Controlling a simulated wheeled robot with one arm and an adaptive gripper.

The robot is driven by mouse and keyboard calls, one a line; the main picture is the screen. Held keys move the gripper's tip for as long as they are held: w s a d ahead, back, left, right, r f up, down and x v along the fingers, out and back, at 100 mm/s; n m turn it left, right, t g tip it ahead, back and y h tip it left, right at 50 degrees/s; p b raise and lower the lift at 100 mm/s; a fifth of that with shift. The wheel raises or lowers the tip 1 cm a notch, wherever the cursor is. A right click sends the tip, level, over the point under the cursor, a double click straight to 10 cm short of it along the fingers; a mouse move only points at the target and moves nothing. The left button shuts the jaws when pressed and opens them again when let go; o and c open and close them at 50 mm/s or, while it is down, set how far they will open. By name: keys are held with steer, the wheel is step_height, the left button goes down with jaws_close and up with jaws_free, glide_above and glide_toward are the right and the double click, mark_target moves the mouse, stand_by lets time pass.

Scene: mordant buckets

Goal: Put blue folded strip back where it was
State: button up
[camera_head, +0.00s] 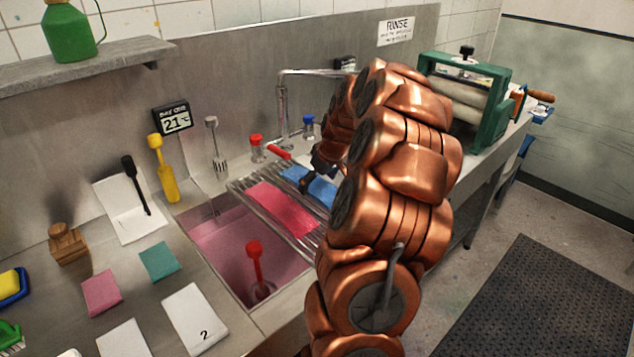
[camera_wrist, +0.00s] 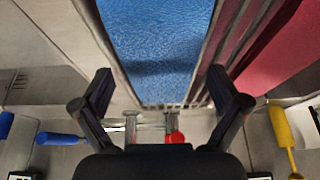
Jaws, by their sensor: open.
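The blue folded strip (camera_head: 320,189) lies flat on the wire rack (camera_head: 306,243) across the sink, beside a pink strip (camera_head: 280,208). In the wrist view the blue strip (camera_wrist: 160,35) fills the middle, between rack bars, and the pink strip (camera_wrist: 285,50) is at the right. My gripper (camera_head: 314,174) is over the rack's far end, and my arm hides part of the blue strip. In the wrist view my gripper (camera_wrist: 162,88) is open, with one finger to each side of the blue strip and nothing held. I cannot tell whether the fingers touch the rack.
A red-handled plunger (camera_head: 256,268) stands in the pink-filled sink (camera_head: 225,245). A tap (camera_head: 283,110), a red-topped bottle (camera_head: 257,148) and a blue-topped bottle (camera_head: 308,125) stand behind the rack. A green roller press (camera_head: 490,115) is at the right. Folded cloths lie on the left counter.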

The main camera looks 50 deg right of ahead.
steer(key=shift+r, duration=0.1)
steer(key=b+v, duration=0.3)
steer(key=v, duration=0.9)
steer(key=s+a+f+n+g+y, duration=0.1)
steer(key=a+f+n+g, duration=0.1)
steer(key=a, duration=2.3)
steer(key=s+a+f+g, duration=0.2)
steer(key=s+a+f, duration=0.2)
steer(key=s+a, duration=0.3)
steer(key=s+a+f+g, duration=0.2)
steer(key=s+a+f, duration=0.2)
steer(key=s, duration=1)
steer(key=a, duration=0.3)
steer(key=shift+s+a+m+h, duration=0.2)
steer(key=shift+a+m+h, duration=0.1)
steer(key=shift+m, duration=0.1)
steer(key=shift+r, duration=0.1)
step_height(320, 180, up, 4)
steer(key=p, duration=0.4)
